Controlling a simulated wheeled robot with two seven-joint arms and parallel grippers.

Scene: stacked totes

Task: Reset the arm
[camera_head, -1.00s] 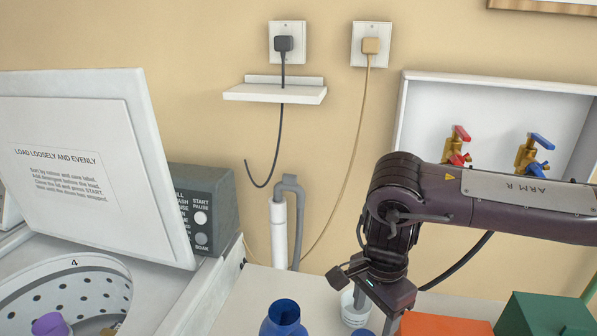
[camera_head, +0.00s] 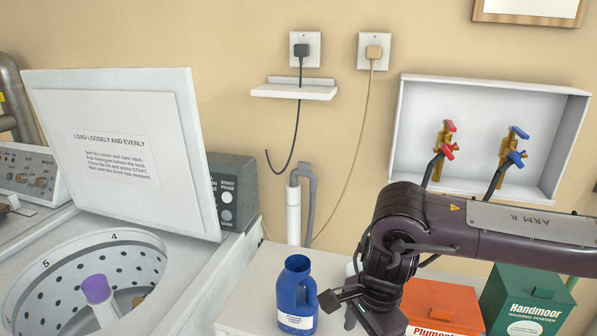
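My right arm, marked ARM R, comes in from the right and bends down at its wrist. My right gripper (camera_head: 373,326) points down at the bottom edge, just right of a blue bottle (camera_head: 298,290) on the white worktop. Its fingers are mostly cut off by the frame, so I cannot see whether it is open or shut. My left gripper and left arm are not in view.
A top-loading washer with its lid (camera_head: 130,150) raised stands at left, its perforated drum (camera_head: 60,275) open. An orange box (camera_head: 440,305) and a green washing powder box (camera_head: 525,300) stand right of my wrist. Red and blue taps (camera_head: 512,150) sit in a wall recess.

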